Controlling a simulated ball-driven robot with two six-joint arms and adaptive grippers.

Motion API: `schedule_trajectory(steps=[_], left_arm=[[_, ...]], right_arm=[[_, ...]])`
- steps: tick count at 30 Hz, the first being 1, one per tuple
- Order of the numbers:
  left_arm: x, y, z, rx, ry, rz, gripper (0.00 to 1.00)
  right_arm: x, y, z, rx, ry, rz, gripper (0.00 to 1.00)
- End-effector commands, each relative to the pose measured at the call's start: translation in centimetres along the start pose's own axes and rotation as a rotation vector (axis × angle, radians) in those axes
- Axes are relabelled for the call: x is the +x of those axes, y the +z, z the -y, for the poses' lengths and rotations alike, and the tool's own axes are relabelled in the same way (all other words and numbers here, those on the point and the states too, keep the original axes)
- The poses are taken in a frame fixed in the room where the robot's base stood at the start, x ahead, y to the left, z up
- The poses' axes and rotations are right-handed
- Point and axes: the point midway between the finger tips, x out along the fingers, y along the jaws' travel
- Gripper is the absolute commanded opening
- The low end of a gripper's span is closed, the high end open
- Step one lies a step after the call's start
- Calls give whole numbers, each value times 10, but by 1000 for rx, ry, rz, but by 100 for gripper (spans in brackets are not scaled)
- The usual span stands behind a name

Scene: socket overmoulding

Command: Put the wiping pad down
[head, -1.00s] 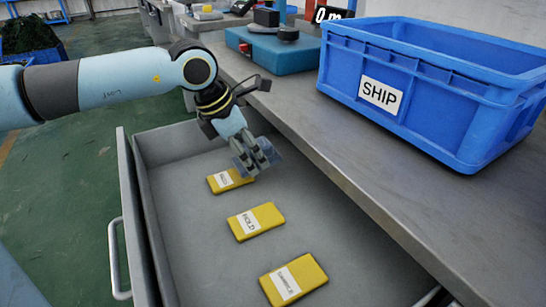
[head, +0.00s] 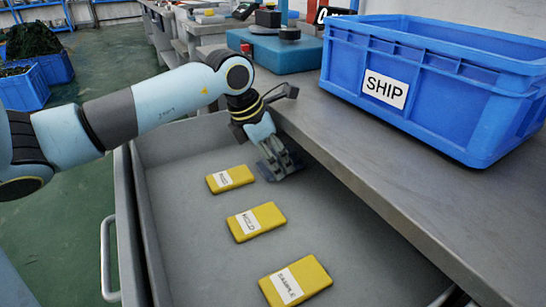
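My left gripper (head: 280,162) reaches down into the open grey drawer (head: 190,262), close to its right side by the bench edge. A flat slate-blue piece, which looks like the wiping pad (head: 265,172), sits at its fingertips and shows on the left side of the fingers. The fingers look closed on it and cover part of it. The pad is low, near the drawer floor; I cannot tell whether it touches. My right gripper is out of view.
Three yellow labelled blocks lie in the drawer: a far one (head: 240,176), a middle one (head: 266,216) and a near one (head: 312,278). The grey bench (head: 400,190) overhangs the right, carrying a blue SHIP crate (head: 345,85) and a teal device (head: 270,52).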

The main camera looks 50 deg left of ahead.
Motion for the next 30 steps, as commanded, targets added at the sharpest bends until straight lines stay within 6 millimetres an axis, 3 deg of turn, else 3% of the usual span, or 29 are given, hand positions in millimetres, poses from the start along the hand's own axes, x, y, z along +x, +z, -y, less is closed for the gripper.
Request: schedule_trajectory(steps=[1, 4, 15, 24, 30], left_arm=[[0, 0, 0, 0, 0, 0, 70], [0, 0, 0, 0, 0, 0, 83], [1, 0, 0, -1, 0, 0, 83], [-65, -2, 6, 5, 5, 1, 83], [-98, -3, 6, 3, 4, -1, 83]], right_arm=[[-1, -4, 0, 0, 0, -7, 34], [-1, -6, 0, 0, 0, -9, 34], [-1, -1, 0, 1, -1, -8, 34], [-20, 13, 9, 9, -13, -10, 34], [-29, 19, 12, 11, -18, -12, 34]])
